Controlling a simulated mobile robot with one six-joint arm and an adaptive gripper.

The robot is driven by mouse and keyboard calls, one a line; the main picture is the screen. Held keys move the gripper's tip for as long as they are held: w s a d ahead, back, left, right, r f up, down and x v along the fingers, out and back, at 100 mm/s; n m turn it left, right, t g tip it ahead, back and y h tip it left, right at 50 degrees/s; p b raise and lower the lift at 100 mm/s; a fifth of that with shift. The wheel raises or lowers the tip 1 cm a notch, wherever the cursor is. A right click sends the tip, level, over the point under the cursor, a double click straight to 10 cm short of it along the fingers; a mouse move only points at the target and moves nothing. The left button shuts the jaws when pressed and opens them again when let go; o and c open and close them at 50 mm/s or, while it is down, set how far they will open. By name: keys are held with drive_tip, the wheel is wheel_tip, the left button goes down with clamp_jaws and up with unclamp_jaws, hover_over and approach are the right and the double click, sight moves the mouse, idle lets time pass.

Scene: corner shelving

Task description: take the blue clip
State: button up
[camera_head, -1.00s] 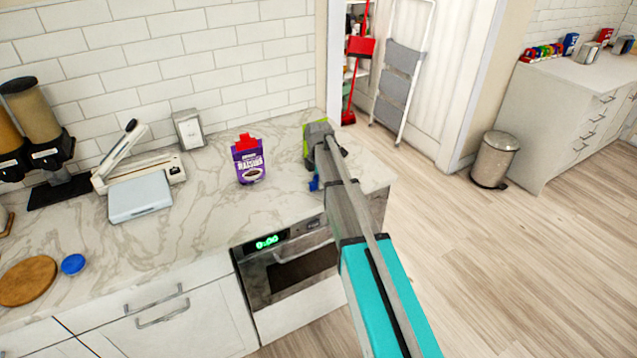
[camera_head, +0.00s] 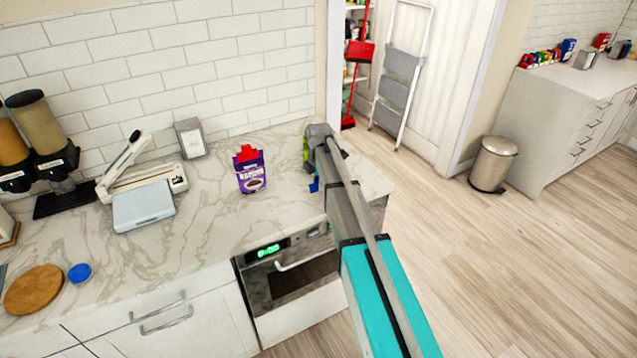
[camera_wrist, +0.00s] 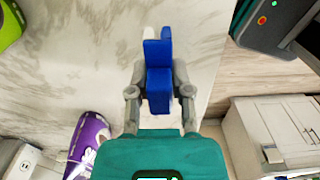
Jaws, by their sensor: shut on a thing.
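The blue clip (camera_wrist: 158,82) is between the two grey fingers of my gripper (camera_wrist: 160,72) in the wrist view. The fingers press on it from both sides, and it stands out past their tips. In the head view a small blue part of the clip (camera_head: 314,185) shows beside my arm, over the right end of the marble counter (camera_head: 215,225). My arm hides most of the gripper there. I cannot tell whether the clip touches the counter.
A purple raisin bag (camera_head: 251,174) with a red clip (camera_head: 247,153) on top stands left of my arm. A green object (camera_head: 305,148) is partly hidden behind the arm. A scale (camera_head: 143,207) and dispensers stand farther left. Open floor lies right of the counter.

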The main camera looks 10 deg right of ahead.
drive_tip(key=s+r+p, duration=0.8)
drive_tip(key=s+r, duration=0.1)
drive_tip(key=s, duration=0.4)
drive_tip(key=shift+s+d, duration=0.15)
drive_tip(key=shift+d, duration=0.15)
